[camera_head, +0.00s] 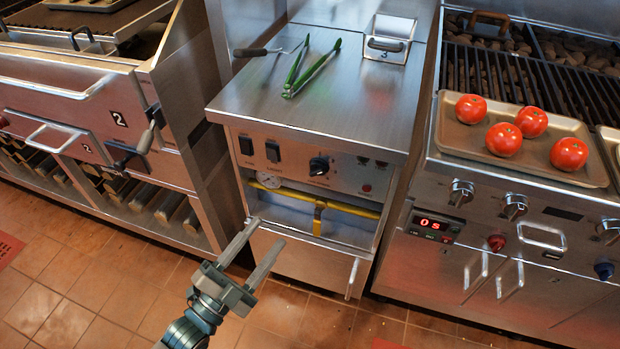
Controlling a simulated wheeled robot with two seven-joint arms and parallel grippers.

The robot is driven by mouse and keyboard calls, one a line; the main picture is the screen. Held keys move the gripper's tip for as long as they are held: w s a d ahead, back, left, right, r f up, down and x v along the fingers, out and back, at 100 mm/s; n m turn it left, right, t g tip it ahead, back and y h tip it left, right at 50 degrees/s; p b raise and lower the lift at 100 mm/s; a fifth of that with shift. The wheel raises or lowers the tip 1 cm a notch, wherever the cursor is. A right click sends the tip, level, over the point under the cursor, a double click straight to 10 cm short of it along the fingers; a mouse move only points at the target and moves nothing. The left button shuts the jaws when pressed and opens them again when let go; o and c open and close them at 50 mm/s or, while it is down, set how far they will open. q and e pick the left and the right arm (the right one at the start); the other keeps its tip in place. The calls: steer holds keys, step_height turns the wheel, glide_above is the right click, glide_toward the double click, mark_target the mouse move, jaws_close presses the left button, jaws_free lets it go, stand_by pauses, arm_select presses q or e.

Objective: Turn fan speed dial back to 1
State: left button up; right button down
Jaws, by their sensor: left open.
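The likely fan speed dial, a black rotary dial (319,165), sits on the upper front panel of the middle steel cabinet (330,100). Its number marks are too small to read. Two black rocker switches (259,149) are to its left on the same panel. My left gripper (252,240) is in front of the cabinet's lower part, below and left of the dial. Its two fingers are apart, with nothing between them, and it is not touching the dial. My right gripper is not in view.
Below the panel is an open recess with a yellow gas pipe (345,208) and a gauge (270,182). Green tongs (312,68) and a metal box (389,40) are on the cabinet top. A tray (462,138) of tomatoes is at right. Tiled floor (110,285) is clear at lower left.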

mark_target(314, 175)
arm_select(q)
steer(key=p+x, duration=0.1)
steer(key=x, duration=1.5)
steer(key=shift+w+d+r, duration=0.2)
steer(key=shift+w+d, duration=0.15)
steer(key=shift+w, duration=0.1)
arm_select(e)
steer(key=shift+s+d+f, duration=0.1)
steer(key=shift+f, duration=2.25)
arm_select(q)
steer(key=c, duration=1)
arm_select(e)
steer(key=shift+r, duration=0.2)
